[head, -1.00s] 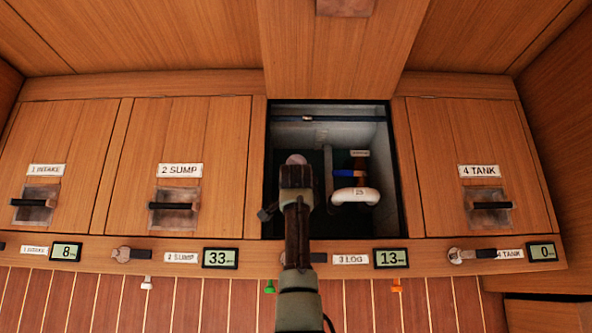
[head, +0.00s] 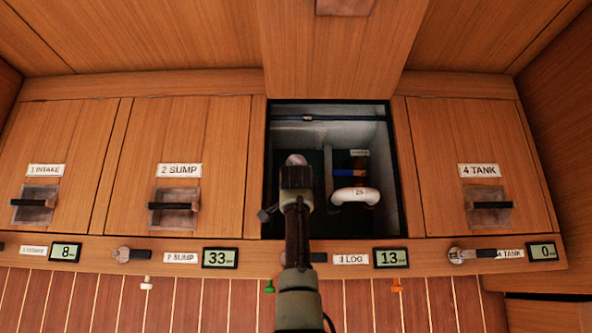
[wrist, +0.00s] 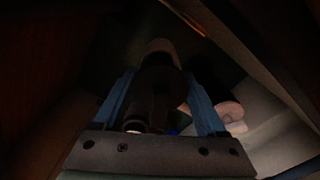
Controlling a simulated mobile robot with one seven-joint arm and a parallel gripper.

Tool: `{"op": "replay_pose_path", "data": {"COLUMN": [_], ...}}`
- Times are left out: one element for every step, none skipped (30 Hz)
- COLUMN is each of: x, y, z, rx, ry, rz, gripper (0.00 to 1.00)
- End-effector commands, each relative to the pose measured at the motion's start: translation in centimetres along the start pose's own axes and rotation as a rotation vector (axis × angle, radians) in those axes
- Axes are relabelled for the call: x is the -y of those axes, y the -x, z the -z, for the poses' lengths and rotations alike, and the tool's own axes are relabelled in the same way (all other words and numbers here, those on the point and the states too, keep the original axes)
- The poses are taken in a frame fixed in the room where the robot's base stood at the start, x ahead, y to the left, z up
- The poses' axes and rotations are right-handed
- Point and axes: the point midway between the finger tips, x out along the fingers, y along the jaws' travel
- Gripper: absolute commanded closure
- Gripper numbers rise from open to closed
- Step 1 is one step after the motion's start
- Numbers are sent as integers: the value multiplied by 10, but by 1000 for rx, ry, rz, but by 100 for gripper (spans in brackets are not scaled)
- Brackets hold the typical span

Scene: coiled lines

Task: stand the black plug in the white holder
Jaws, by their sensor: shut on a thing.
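My gripper (head: 297,178) reaches down into the open locker in the head view. In the dark wrist view its blue fingers (wrist: 161,100) are shut on a dark cylindrical thing, which looks like the black plug (wrist: 158,82). A pale rounded piece (wrist: 160,48) lies in line just beyond the plug; it also shows beyond the gripper in the head view (head: 296,159). It may be the white holder. I cannot tell whether the plug is in it, touching it or short of it. My gripper and arm hide most of the plug in the head view.
A white curved pipe (head: 356,195) stands right of my gripper inside the locker, close to the right finger in the wrist view (wrist: 230,111). A blue-banded part (head: 349,173) sits behind it. The locker walls (head: 390,160) are close around. Closed wooden lids flank the opening.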

Motion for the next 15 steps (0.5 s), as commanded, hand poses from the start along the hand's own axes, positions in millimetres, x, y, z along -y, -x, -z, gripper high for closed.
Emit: {"op": "replay_pose_path", "data": {"x": [0, 0, 0, 0, 0, 0, 0, 0, 0, 0, 0, 0, 0, 0, 0], "y": [-2, -3, -2, -2, -2, -2, -2, -2, -2, -1, -1, -1, 0, 0, 1], "z": [0, 0, 0, 0, 0, 0, 0, 0, 0, 0, 0, 0, 0, 0, 0], "rx": [0, 0, 0, 0, 0, 0, 0, 0, -1, -1, -1, -1, -1, -1, 0], "ry": [0, 0, 0, 0, 0, 0, 0, 0, 0, 0, 0, 0, 0, 0, 0], "rz": [0, 0, 1, 1, 1, 1, 1, 1, 1, 1, 1, 1, 1, 1, 1], "gripper": [93, 93, 93, 93, 93, 93, 93, 93, 93, 93, 93, 93, 93, 93, 93]}}
